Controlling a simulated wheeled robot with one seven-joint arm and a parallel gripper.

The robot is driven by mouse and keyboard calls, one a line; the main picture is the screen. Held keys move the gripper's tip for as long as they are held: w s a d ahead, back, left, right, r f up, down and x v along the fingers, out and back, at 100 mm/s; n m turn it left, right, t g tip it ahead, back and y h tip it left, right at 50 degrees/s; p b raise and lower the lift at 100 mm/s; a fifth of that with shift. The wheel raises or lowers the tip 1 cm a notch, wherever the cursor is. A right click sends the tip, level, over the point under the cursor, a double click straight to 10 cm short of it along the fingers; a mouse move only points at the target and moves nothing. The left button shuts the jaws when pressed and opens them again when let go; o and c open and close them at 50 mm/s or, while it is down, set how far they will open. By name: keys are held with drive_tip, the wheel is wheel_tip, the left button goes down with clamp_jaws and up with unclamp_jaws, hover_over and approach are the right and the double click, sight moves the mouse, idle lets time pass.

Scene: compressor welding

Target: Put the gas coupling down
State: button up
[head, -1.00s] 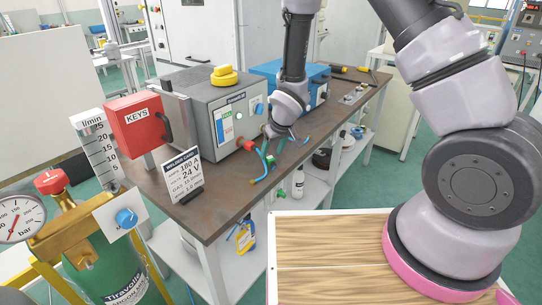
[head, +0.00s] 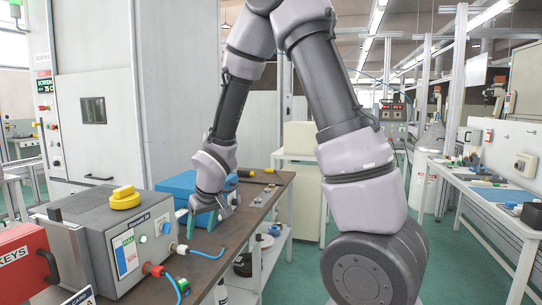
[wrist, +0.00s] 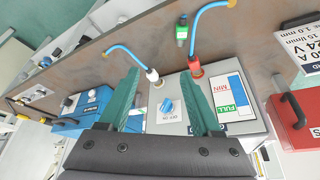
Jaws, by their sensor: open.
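My gripper (head: 203,213) is open, with two green fingers spread apart (wrist: 162,76) and nothing seen gripped between them. It is in front of the blue box and beyond the grey unit (wrist: 203,117). A white fitting with a blue hose (wrist: 152,75) shows between the fingertips in the wrist view, at the grey unit's front; it is also in the head view (head: 182,249). I cannot tell which fitting is the gas coupling.
The brown bench (head: 213,270) carries the grey unit, topped by a yellow piece (head: 125,197), the blue box (head: 181,188) and the red keys box (head: 24,263). Tools (head: 257,172) lie at the far end. A side bench (head: 510,209) stands right, across green floor.

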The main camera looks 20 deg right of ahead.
drive_tip(key=s+d+r+m+t, duration=0.1)
drive_tip(key=s+d+r+m, duration=0.3)
drive_tip(key=d+r, duration=0.55)
drive_tip(key=s+d+r+m+t, duration=0.15)
drive_tip(key=s+d+r, duration=0.4)
drive_tip(key=r, duration=0.65)
drive_tip(key=s+d+r+m, duration=0.2)
drive_tip(key=s+r+m, duration=0.1)
drive_tip(key=s, duration=0.5)
drive_tip(key=shift+s+r, duration=0.3)
drive_tip(key=shift+r, duration=0.45)
